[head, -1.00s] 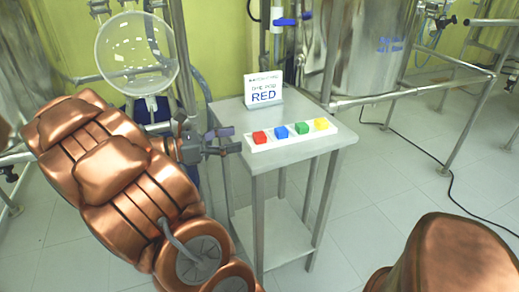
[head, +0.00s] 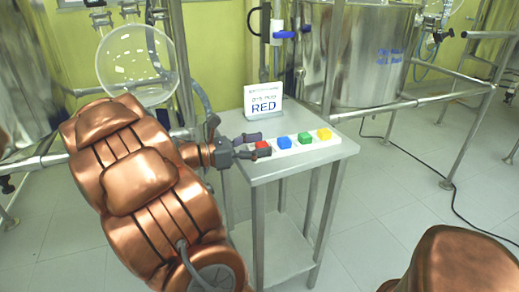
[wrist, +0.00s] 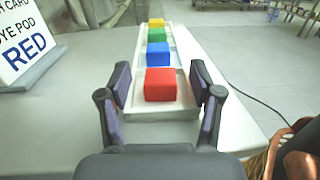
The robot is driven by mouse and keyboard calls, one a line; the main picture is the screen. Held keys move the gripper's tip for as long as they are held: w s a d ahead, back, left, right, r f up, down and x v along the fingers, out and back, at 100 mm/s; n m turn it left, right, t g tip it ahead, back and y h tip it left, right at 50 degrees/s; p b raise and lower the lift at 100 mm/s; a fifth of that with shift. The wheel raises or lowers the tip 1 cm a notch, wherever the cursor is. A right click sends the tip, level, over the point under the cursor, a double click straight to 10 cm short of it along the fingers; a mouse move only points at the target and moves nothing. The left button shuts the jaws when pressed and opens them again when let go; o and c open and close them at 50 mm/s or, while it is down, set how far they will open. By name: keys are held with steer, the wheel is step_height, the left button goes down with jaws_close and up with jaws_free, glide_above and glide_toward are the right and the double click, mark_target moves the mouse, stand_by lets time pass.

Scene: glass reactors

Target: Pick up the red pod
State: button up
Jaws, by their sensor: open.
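The red pod (wrist: 160,85) is a small red cube in the nearest compartment of a white tray (wrist: 185,113). In the head view the red pod (head: 263,148) is at the left end of the row, partly hidden by my gripper (head: 251,145). In the wrist view my gripper (wrist: 160,92) is open, with one finger on each side of the red pod. Gaps show between the fingers and the pod. I cannot tell how far down the fingertips reach.
Blue (head: 285,142), green (head: 305,137) and yellow (head: 324,134) pods continue the row on the metal table (head: 290,170). A white card reading RED (head: 263,100) stands at the back. Steel rails and a vessel (head: 360,60) lie behind.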

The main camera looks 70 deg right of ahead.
steer(key=c, duration=1)
steer(key=shift+r, duration=0.1)
steer(key=shift+r, duration=0.25)
step_height(320, 180, up, 3)
steer(key=shift+r+p, duration=0.15)
steer(key=shift+p, duration=0.75)
steer(key=s+a+r+p, duration=0.1)
steer(key=s+a, duration=0.1)
steer(key=a, duration=1.4)
steer(key=shift+p, duration=0.35)
